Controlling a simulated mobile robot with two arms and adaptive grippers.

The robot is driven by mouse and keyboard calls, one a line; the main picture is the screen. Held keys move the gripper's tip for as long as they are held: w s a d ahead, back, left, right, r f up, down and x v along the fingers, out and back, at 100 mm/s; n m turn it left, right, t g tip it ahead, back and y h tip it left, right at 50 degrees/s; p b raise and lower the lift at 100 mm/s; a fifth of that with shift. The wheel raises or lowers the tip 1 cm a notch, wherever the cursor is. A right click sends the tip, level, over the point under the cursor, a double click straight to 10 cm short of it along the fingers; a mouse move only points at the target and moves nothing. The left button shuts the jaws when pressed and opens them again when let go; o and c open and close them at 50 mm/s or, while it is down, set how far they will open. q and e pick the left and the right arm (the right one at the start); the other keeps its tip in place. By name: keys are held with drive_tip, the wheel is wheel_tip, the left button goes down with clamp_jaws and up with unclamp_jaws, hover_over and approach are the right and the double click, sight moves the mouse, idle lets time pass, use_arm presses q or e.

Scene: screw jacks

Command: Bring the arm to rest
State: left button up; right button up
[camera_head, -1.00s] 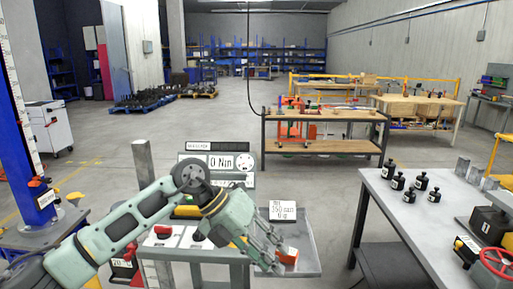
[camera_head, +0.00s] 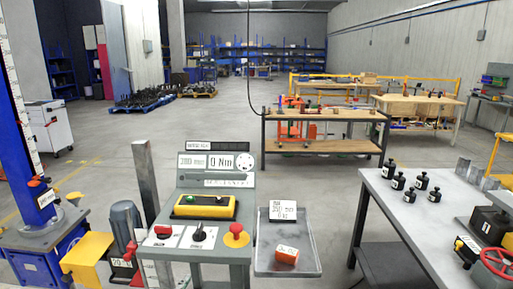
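Neither of my arms nor grippers shows in the head view now. The control stand (camera_head: 216,190) is in full view, with a display reading 0 Nm, a yellow and black box (camera_head: 205,206), a black selector knob (camera_head: 198,230) and a red mushroom button (camera_head: 236,236). A grey tray (camera_head: 262,262) is at the stand's right side. An orange block with a white label (camera_head: 287,254) lies in the tray. A white label card (camera_head: 283,210) stands at the tray's back.
A grey table (camera_head: 400,215) at the right bears several black weights, a dark box and a red handwheel (camera_head: 497,262). A blue column machine (camera_head: 22,140) stands at the left. A wooden workbench (camera_head: 325,147) is farther back. Open floor lies between the tray and the right table.

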use_arm(q)
drive_tip(key=s+a+f+n+g, duration=0.1)
drive_tip(key=s+a+f+g, duration=0.1)
drive_tip(key=s+f+g, duration=0.5)
drive_tip(key=s+a+f+g, duration=0.15)
drive_tip(key=s+f, duration=0.25)
drive_tip(key=s, duration=0.7)
drive_tip(key=s+a+f+n+g, duration=0.1)
drive_tip(key=s+a+f+g, duration=0.15)
drive_tip(key=s+f, duration=0.5)
drive_tip(key=s+f+g, duration=0.2)
drive_tip(key=s+f, duration=0.1)
drive_tip(key=f, duration=2.3)
drive_tip(key=s+a+f, duration=0.2)
drive_tip(key=s+f, duration=1.2)
drive_tip(key=s, duration=0.2)
drive_tip(key=shift+s+a+f+g+y, duration=0.25)
drive_tip(key=shift+s+a+g+y, duration=0.05)
drive_tip(key=shift+s+g+y, duration=0.1)
